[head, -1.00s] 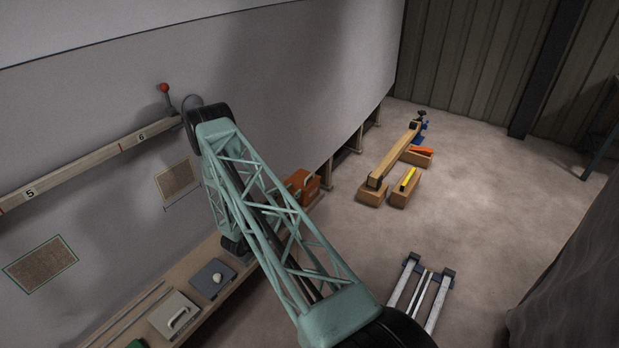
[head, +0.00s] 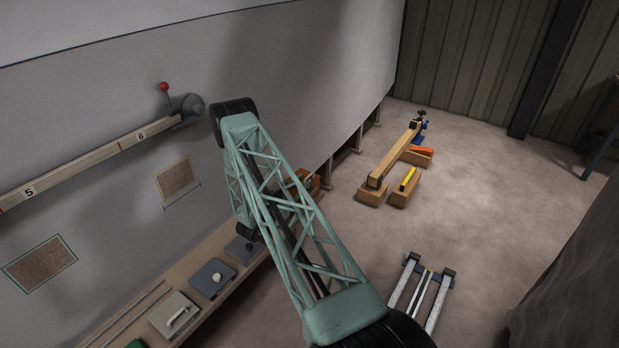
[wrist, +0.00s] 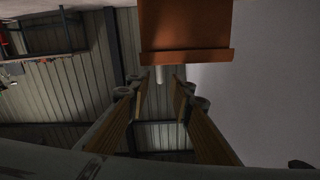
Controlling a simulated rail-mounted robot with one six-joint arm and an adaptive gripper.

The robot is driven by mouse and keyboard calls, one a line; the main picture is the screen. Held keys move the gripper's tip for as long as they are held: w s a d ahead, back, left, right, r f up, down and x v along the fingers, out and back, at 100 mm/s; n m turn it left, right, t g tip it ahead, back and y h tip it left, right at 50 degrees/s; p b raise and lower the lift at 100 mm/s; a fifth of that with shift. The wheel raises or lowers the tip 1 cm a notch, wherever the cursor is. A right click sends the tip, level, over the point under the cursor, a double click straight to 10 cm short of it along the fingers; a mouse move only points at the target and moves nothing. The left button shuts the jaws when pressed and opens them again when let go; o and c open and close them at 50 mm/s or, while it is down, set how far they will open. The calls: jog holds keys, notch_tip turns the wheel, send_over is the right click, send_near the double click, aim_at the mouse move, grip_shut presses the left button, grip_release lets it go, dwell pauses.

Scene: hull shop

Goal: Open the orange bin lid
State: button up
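The orange bin (head: 312,183) stands at the far end of the shelf along the grey wall. My arm covers much of it in the head view, so the state of its lid cannot be told there. In the wrist view the orange bin (wrist: 185,28) fills the top middle, with a lip along its lower edge. My gripper (wrist: 160,78) is open, its two fingers apart and pointing toward the bin. A small pale piece (wrist: 160,74), perhaps a handle, shows between the fingertips; I see no contact. In the head view my gripper is hidden behind my arm.
The shelf (head: 128,327) also bears a grey-white box with a handle (head: 175,315) and a blue-grey plate with a knob (head: 213,278). A red-knobbed lever (head: 164,88) sits on the wall. Wooden blocks (head: 404,190) and a beam (head: 395,155) lie on the floor, right. Open floor (head: 480,200) lies beyond.

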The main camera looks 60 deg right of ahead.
aim_at(307, 178)
jog(key=shift+d, duration=2.95)
jog(key=shift+c, duration=0.7)
grip_shut()
